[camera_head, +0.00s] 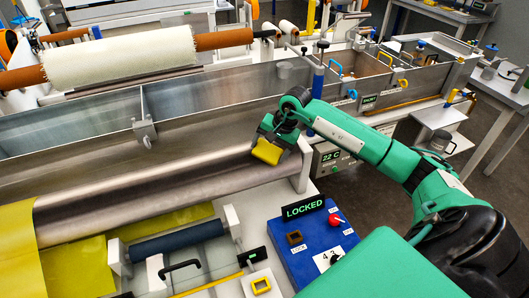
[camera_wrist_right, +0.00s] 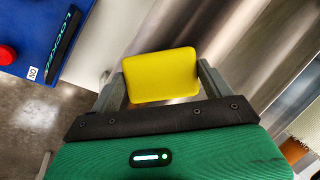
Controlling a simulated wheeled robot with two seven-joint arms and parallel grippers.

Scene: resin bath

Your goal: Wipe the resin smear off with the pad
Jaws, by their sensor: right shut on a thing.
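The yellow pad (camera_head: 267,151) is in my right gripper (camera_head: 271,140), over the right end of the long shiny metal roller (camera_head: 150,185). In the right wrist view the pad (camera_wrist_right: 161,75) sits between the two fingers of my right gripper (camera_wrist_right: 163,84), with the metal surface behind it. I cannot tell whether the pad touches the metal. I cannot make out a resin smear for certain; part of the metal is hidden behind the pad and gripper. My left gripper is not in view.
A blue control box (camera_head: 318,245) with a sign reading LOCKED (camera_head: 303,208) and a red knob stands in front of the roller's right end. Yellow sheet (camera_head: 60,235) hangs over the left end. A metal trough (camera_head: 215,92) with clamps runs behind.

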